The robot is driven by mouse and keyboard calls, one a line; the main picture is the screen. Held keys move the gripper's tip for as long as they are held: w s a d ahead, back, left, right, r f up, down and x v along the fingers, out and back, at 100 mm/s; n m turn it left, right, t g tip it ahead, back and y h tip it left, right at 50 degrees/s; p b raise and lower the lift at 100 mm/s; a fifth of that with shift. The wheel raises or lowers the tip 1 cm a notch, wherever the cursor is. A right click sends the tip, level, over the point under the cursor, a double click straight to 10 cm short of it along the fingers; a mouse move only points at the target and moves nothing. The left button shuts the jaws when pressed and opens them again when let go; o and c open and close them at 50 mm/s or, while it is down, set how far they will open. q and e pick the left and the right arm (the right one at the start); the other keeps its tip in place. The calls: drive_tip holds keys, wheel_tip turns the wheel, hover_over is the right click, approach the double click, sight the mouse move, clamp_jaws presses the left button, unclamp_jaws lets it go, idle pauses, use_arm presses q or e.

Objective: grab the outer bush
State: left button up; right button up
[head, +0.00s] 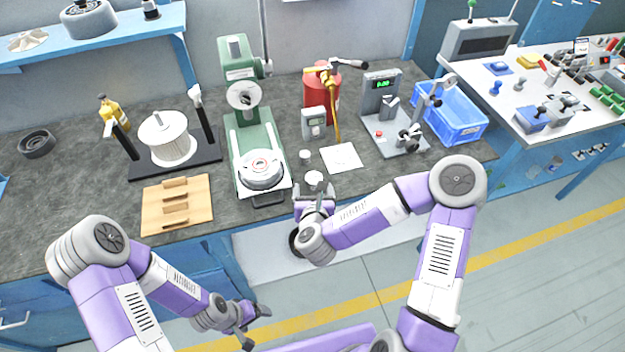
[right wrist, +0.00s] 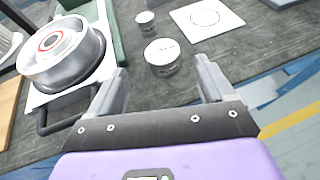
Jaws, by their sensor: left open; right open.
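Two light, short cylindrical pieces stand upright on the bench; I take the larger one to be the outer bush (head: 314,178). It has a white top with small unreadable marking and a metal-grey side, and it shows in the right wrist view (right wrist: 162,58). The smaller cylinder (head: 305,155) stands just behind it (right wrist: 146,23). My right gripper (head: 314,190) is open, its fingers pointing toward the bush; in the right wrist view the bush lies between and just beyond the fingertips (right wrist: 161,76), apart from them. My left gripper (head: 257,326) is open and empty, low in front of the bench.
A green press (head: 246,130) with a round metal housing (right wrist: 60,50) on its base stands close left of the bush. A white sheet with a circle (head: 341,157) lies to the right. A wooden rack (head: 177,205), digital gauge stand (head: 383,90) and blue bin (head: 452,112) are farther off.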

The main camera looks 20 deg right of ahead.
sight(314, 185)
drive_tip(key=x, duration=0.2)
drive_tip(key=b+x, duration=0.1)
drive_tip(key=x, duration=0.1)
drive_tip(key=f+b+x, duration=0.1)
drive_tip(key=x, duration=0.1)
drive_tip(key=shift+d+f, duration=0.15)
drive_tip(key=shift+d, duration=0.1)
drive_tip(key=c, duration=1.2)
